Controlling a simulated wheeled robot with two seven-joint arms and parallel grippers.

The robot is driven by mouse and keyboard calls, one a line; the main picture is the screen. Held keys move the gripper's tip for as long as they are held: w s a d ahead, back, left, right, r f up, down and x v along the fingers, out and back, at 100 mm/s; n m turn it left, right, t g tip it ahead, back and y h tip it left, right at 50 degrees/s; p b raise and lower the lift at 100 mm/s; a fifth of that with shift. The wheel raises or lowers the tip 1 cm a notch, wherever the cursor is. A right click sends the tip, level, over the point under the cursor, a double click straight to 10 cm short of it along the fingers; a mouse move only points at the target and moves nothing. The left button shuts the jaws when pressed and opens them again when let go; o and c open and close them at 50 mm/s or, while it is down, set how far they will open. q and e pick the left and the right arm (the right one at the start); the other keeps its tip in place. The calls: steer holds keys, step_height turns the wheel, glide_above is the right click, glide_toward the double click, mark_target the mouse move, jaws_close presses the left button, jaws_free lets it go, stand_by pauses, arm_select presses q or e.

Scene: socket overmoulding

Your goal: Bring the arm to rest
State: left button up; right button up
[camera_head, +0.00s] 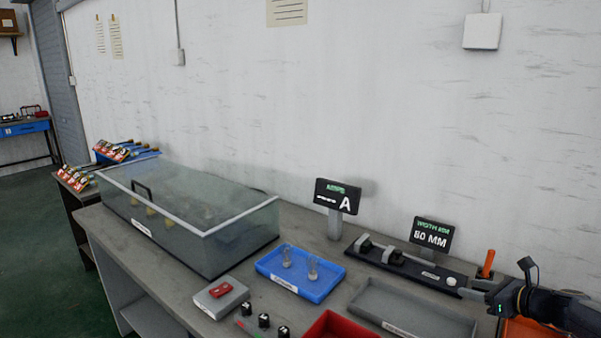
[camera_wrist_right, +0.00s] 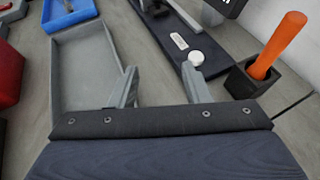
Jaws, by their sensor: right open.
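My right gripper (camera_head: 478,294) comes in from the right edge in the head view, above the right end of the bench. In the right wrist view its two fingers (camera_wrist_right: 162,88) stand apart with nothing between them. They are over the gap between the grey tray (camera_wrist_right: 62,88) and the dark measuring rail (camera_wrist_right: 168,30). My left gripper is not in view.
On the bench (camera_head: 120,238) stand a lidded glass tank (camera_head: 215,250), a blue tray (camera_head: 330,283) with small clear pieces, a red bin (camera_head: 340,326), a control box with knobs, two displays (camera_head: 338,196) and an orange-handled tool (camera_wrist_right: 280,45) in a dark holder.

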steer(key=a+r+n, duration=0.1)
steer(key=s+a+r+n, duration=0.1)
steer(key=a, duration=0.1)
steer(key=shift+a+r+g, duration=0.3)
steer(key=shift+r+g, duration=0.05)
steer(key=shift+g, duration=0.05)
steer(key=s+a+r+n+g+p, duration=0.4)
steer(key=s+a+r+n, duration=0.6)
steer(key=s+a+n, duration=0.4)
steer(key=s+a+f+n+h+p, duration=0.1)
steer(key=s+a+n, duration=0.1)
steer(key=s+n, duration=0.4)
steer(key=s+a+f+n+g+h+p, duration=0.1)
steer(key=s+n, duration=0.5)
steer(key=s, duration=1)
steer(key=a+f+p, duration=0.1)
steer(key=a, duration=0.1)
steer(key=shift+s+a+h, duration=0.2)
steer(key=shift+a+h, duration=0.15)
steer(key=shift+h, duration=0.05)
